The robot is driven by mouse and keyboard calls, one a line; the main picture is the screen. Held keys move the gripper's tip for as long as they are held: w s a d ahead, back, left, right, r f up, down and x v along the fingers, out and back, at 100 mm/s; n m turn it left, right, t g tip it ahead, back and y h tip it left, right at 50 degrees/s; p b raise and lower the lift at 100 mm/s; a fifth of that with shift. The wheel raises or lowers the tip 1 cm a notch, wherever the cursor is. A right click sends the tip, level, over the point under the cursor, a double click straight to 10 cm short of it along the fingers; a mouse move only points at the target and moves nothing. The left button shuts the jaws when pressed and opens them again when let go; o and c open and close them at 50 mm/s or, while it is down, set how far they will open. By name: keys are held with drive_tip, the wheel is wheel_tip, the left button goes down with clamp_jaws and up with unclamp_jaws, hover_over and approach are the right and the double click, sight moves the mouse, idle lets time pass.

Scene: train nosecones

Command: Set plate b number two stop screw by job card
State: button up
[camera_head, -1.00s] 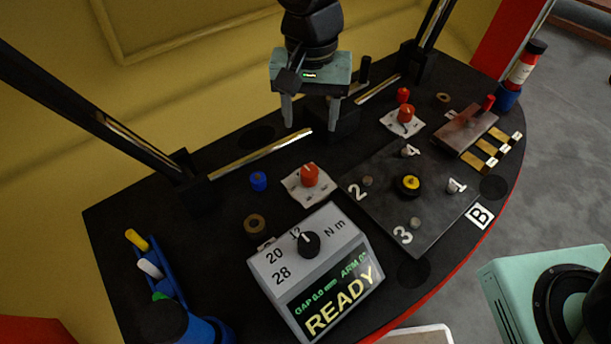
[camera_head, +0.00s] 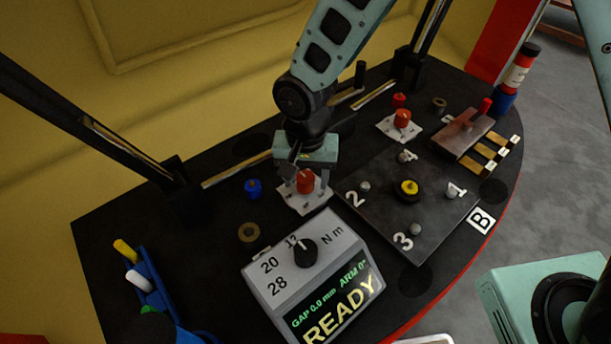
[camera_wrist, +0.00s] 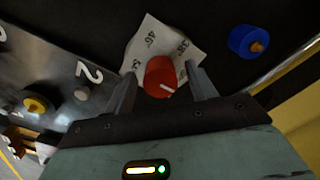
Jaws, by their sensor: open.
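Plate B (camera_head: 440,215) is a dark plate with stop screws numbered 1 to 4 around a yellow-capped centre. The number two stop screw (camera_head: 364,186) is at its left corner, and it shows in the wrist view (camera_wrist: 82,93). My gripper (camera_head: 305,180) is open and lowered over the nearer red knob (camera_head: 306,187), left of plate B. In the wrist view the red knob (camera_wrist: 159,76) stands between the two fingers, on a white angle-marked card (camera_wrist: 160,42). Finger contact with the knob cannot be told. No job card is clearly identifiable.
A grey torque box (camera_head: 270,285) in front reads READY, gap 0.0 mm, arm 0°. A blue knob (camera_head: 253,188) is left of my gripper. A second red knob (camera_head: 402,118), a brown block (camera_head: 462,130) and brass strips (camera_head: 480,150) lie toward the back right.

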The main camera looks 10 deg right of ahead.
drive_tip(key=c, duration=1)
drive_tip(key=shift+n, duration=0.3)
